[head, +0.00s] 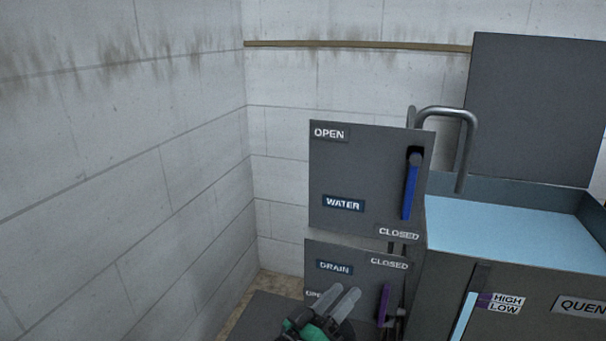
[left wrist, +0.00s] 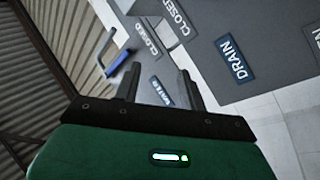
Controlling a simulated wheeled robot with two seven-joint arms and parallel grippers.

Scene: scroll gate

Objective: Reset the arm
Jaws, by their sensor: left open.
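My left gripper (head: 338,300) is at the bottom of the head view, in front of the drain panel's lower left. Its two fingers are apart with nothing between them. In the left wrist view the open fingers (left wrist: 160,88) point toward the panels, with a WATER label behind them. My right gripper is in neither view.
The water panel (head: 365,165) has a blue lever (head: 410,188). Below it, the drain panel (head: 335,250) has a purple lever (head: 384,303), right of my gripper. A tank (head: 515,222) with pale blue liquid and a bent pipe (head: 450,112) stand at right. Bare walls close the left.

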